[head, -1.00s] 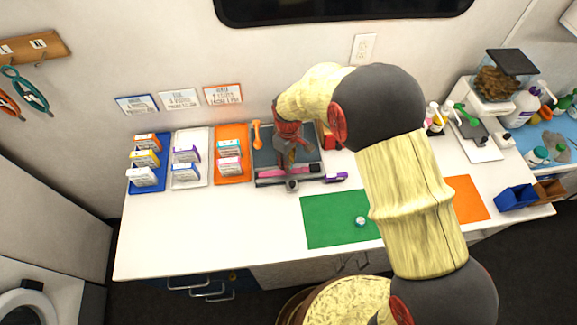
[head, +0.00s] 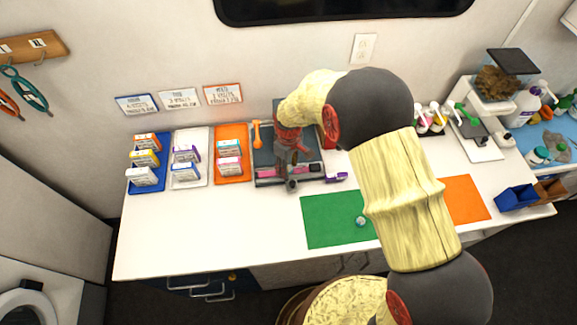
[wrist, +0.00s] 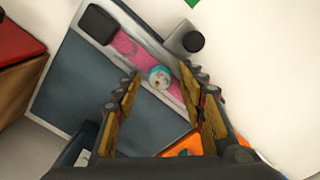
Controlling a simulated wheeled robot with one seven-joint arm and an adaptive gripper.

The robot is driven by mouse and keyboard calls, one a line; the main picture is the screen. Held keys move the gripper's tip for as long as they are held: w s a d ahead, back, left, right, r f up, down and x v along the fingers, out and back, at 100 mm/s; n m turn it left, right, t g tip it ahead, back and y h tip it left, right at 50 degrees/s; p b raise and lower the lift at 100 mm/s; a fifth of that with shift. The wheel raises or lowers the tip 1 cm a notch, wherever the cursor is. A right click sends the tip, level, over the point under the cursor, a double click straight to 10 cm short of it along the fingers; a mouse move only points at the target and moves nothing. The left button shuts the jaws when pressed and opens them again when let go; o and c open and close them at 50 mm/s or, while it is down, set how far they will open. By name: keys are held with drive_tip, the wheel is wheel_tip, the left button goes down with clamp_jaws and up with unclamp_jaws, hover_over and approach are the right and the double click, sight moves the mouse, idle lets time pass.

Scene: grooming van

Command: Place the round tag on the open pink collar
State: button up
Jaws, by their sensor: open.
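The pink collar (wrist: 128,48) lies stretched out flat along one edge of a grey tray. A black block sits at one end of it. The collar (head: 266,172) also shows in the head view, partly hidden by my gripper (head: 292,180). A round tag (wrist: 159,77) with a teal rim and a pale face appears to lie on the collar's middle in the wrist view. My open gripper (wrist: 162,82) is over the collar, with its fingers apart on either side of the tag. My gripper hides this tag in the head view.
A small round bluish piece (head: 361,221) lies on the green mat (head: 325,222). A purple item (head: 336,177) is right of the tray. Blue, white and orange trays (head: 232,142) with small boxes stand left. The front left counter (head: 200,235) is clear.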

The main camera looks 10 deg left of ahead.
wheel_tip(320, 180, up, 12)
drive_tip(key=shift+r+p, duration=0.2)
drive_tip(key=shift+p, duration=0.15)
idle(0.4)
drive_tip(key=s+d+r+m+t, duration=0.2)
drive_tip(key=s+d+r+m, duration=0.15)
drive_tip(key=d+r, duration=0.55)
drive_tip(key=s+d+r+m+t, duration=0.1)
drive_tip(key=s+d+r+m, duration=0.2)
drive_tip(key=s+d+r, duration=0.55)
drive_tip(key=s+d+r+m+t, duration=0.2)
drive_tip(key=s+d+r+m, duration=0.3)
drive_tip(key=s, duration=0.6)
drive_tip(key=d+r, duration=0.2)
drive_tip(key=d, duration=0.1)
drive_tip(key=shift+s+r+t, duration=0.15)
drive_tip(key=shift+s+t, duration=0.15)
drive_tip(key=shift+s, duration=0.05)
drive_tip(key=shift+d, duration=0.1)
